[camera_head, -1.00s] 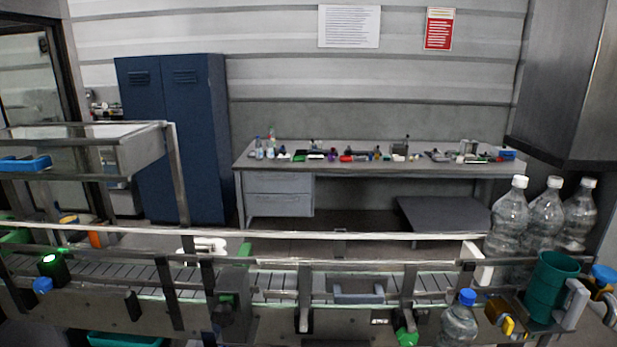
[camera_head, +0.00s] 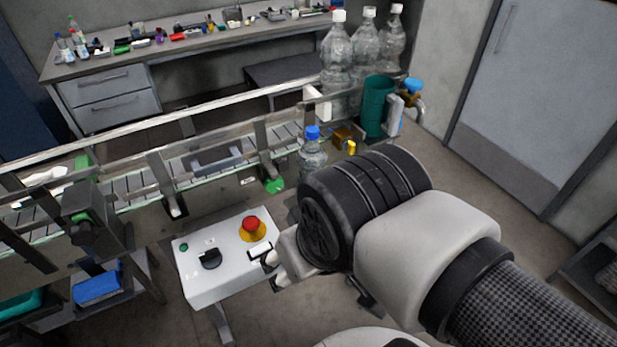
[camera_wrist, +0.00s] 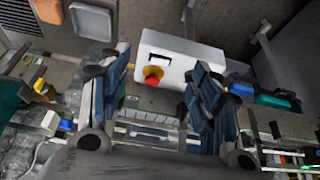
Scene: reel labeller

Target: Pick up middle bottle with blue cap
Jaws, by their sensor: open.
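A clear bottle with a blue cap (camera_head: 312,150) stands upright at the right end of the conveyor in the head view, partly hidden behind my arm. In the wrist view a blue cap (camera_wrist: 66,125) shows at the left, outside my fingers. My gripper (camera_head: 266,268) is in front of the white control box, below and left of the bottle in the head view. In the wrist view my gripper (camera_wrist: 160,95) is open with nothing held, its two fingers wide apart. The control box shows between and beyond them.
The white control box (camera_head: 200,270) has a red button (camera_head: 252,224). Three clear white-capped bottles (camera_head: 362,55) stand behind a green cylinder (camera_head: 376,105). The conveyor rail (camera_head: 150,122) runs along the left. Open floor lies right, before a grey door (camera_head: 530,95).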

